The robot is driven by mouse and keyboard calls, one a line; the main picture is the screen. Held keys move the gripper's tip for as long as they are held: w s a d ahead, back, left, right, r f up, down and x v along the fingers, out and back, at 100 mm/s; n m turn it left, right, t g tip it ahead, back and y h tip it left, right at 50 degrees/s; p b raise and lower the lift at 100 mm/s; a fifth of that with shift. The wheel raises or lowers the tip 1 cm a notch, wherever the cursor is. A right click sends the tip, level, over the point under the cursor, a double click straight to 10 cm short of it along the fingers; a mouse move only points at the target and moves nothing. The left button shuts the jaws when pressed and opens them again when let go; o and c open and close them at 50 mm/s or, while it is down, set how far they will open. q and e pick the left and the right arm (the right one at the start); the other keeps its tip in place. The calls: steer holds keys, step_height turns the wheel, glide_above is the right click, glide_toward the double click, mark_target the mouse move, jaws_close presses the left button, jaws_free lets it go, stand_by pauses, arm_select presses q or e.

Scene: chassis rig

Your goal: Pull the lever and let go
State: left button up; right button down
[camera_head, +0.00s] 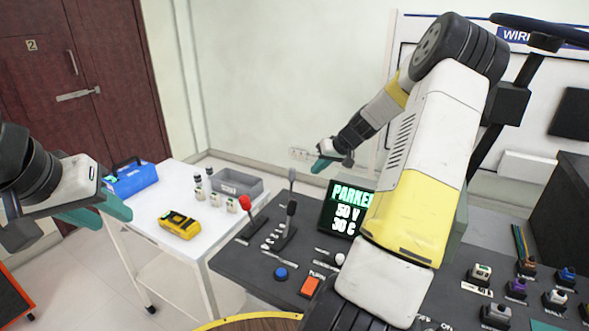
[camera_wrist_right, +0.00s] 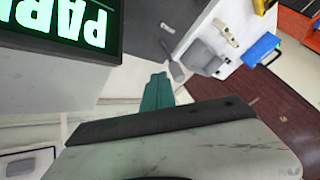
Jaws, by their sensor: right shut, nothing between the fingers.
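I cannot tell which one the task means. My right gripper (camera_head: 325,160) is shut and empty, raised above and behind the console, right of the levers and apart from them. Its teal fingers (camera_wrist_right: 157,92) are together in the wrist view, near a grey flat-ended rod (camera_wrist_right: 176,71). My left gripper (camera_head: 116,206) hangs by the white table at left; its jaw opening is unclear.
A display reading "PARKED" (camera_head: 340,205) stands on the console, partly hidden by my right arm. A white table (camera_head: 150,215) holds a blue toolbox (camera_head: 130,181), a yellow device (camera_head: 180,225) and a grey bin (camera_head: 238,183). Several small blocks sit at the console's right.

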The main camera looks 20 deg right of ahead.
steer(key=shift+v, duration=2.25)
steer(key=shift+s+a, duration=0.15)
steer(key=shift+a, duration=0.05)
steer(key=s+a+r+n+g+h, duration=0.1)
steer(key=s+a+r, duration=0.4)
steer(key=a, duration=0.3)
steer(key=s+a+r+n+h, duration=0.1)
steer(key=s+a+r, duration=0.4)
steer(key=a, duration=0.2)
steer(key=s+a+r, duration=0.2)
steer(key=s+a, duration=0.2)
steer(key=s, duration=0.5)
steer(key=s+a+r, duration=0.2)
steer(key=s+a, duration=0.2)
steer(key=s, duration=0.6)
steer(key=shift+r+m+t, duration=0.25)
steer(key=shift+m+t, duration=0.05)
steer(key=shift+m, duration=0.1)
